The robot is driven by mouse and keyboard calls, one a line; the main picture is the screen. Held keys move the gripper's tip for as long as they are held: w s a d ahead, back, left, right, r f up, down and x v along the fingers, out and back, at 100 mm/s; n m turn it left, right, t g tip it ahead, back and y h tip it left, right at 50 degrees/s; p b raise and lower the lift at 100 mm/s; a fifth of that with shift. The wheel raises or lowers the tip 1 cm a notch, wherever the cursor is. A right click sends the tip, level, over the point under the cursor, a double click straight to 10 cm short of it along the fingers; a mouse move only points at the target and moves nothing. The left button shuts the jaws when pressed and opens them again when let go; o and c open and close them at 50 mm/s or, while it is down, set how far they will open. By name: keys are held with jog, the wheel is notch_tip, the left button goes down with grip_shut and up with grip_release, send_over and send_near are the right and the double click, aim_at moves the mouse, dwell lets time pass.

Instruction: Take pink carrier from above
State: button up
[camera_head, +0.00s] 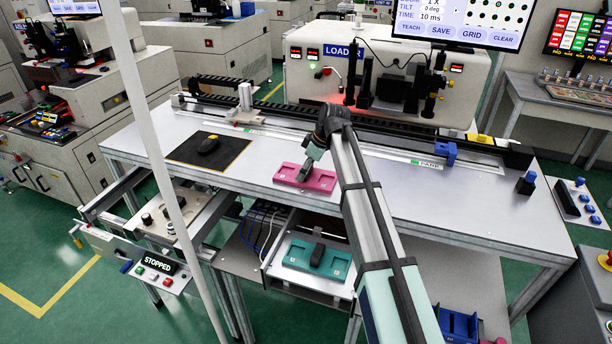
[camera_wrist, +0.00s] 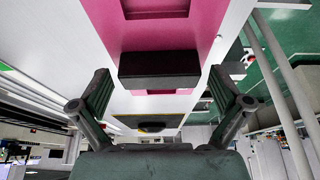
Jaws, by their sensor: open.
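The pink carrier (camera_head: 318,180) lies flat on the light table top, left of my arm in the head view. It has a dark raised block in its middle, partly covered by my gripper in that view. In the wrist view the pink carrier (camera_wrist: 205,22) fills the upper middle, with the dark block (camera_wrist: 158,68) across it. My gripper (camera_wrist: 160,92) is open, one finger on each side of the dark block, with visible gaps. My gripper (camera_head: 303,176) is over the carrier in the head view. Contact with the block cannot be told.
A rail (camera_head: 300,118) runs along the table's back. A teal carrier (camera_head: 300,256) sits on a shelf below. A blue block (camera_head: 446,152) stands at right. Table surface beside the carrier is clear.

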jog(key=c, duration=1.4)
jog(key=shift+r, duration=0.1)
